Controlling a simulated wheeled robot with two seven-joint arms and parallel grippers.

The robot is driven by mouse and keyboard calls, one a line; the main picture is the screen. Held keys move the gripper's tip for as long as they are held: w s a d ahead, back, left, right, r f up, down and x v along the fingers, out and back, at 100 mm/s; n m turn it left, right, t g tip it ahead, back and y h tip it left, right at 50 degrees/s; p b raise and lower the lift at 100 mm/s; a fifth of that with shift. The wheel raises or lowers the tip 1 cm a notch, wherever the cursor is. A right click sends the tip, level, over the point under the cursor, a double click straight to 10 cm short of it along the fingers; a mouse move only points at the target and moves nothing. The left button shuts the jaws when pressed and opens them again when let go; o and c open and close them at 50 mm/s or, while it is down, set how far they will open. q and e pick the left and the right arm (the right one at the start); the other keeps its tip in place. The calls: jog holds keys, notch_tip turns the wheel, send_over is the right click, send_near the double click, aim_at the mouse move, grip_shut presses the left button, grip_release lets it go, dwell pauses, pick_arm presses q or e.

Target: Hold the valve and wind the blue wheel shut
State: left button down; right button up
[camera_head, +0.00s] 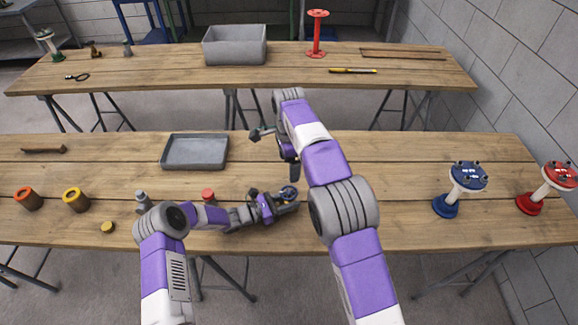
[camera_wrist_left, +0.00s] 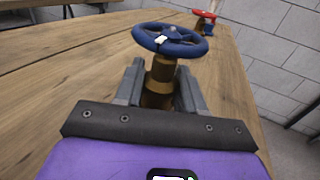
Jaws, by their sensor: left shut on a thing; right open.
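The valve has a brass body (camera_wrist_left: 158,82) and a blue handwheel (camera_wrist_left: 172,40) on top, seen in the left wrist view. In the head view the blue wheel (camera_head: 289,193) is small and partly hidden by grippers. My left gripper (camera_head: 283,207) comes in low from the left and is shut on the valve body; its two grey fingers (camera_wrist_left: 160,92) stand on either side of the brass below the wheel. The valve looks upright at the table. My right gripper (camera_head: 273,143) is open and empty, behind and above the wheel, apart from it.
The front wooden table (camera_head: 400,165) holds a grey tray (camera_head: 195,151), orange and yellow cylinders (camera_head: 76,200), a red-topped piece (camera_head: 208,195) near my left arm, and blue (camera_head: 467,177) and red (camera_head: 558,176) flanged stands at right. A back table (camera_head: 150,73) carries a grey bin (camera_head: 235,46).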

pick_arm(q)
jog(key=c, duration=0.6)
grip_release()
